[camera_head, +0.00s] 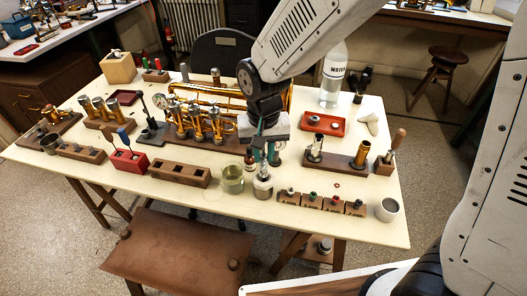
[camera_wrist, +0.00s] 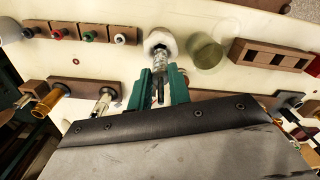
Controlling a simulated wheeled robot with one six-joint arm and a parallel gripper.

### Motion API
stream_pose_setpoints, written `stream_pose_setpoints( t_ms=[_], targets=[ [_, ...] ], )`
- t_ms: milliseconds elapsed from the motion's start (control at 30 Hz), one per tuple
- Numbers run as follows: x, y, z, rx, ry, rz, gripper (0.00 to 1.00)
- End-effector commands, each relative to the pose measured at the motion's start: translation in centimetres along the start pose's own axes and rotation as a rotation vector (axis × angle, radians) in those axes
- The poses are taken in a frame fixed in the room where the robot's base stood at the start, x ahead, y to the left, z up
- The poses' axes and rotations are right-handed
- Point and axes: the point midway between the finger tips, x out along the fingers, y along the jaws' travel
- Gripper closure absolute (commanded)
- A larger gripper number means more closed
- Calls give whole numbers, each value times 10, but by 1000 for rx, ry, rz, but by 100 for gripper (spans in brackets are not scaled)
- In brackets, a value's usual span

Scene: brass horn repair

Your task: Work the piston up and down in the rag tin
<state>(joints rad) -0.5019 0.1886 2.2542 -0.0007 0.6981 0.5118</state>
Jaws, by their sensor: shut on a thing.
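My gripper (camera_head: 264,154) points down near the front middle of the table, its green fingers shut on the thin dark stem of the piston (camera_wrist: 160,92). In the wrist view the fingers (camera_wrist: 160,84) stand on either side of the stem. Past the fingertips is a small pale metallic container (camera_wrist: 160,42), which looks like the rag tin; it also shows in the head view (camera_head: 263,190). The piston's silvery lower part seems to be at the tin's mouth. How deep it sits, and any rag inside, I cannot tell.
A wooden block row (camera_head: 320,203) lies to the right, with a pale cup (camera_head: 388,209) beyond. The brass horn (camera_head: 205,122) lies behind left.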

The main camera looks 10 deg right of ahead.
Motion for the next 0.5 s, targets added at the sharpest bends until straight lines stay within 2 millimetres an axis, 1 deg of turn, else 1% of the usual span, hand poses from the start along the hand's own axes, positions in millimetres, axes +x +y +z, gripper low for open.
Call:
stream_pose_setpoints(
  t_ms=[300, 500],
  targets=[
    [1, 0, 0, 0, 0, 0, 100],
    [13, 0, 0, 0, -1, 1, 100]
  ],
)
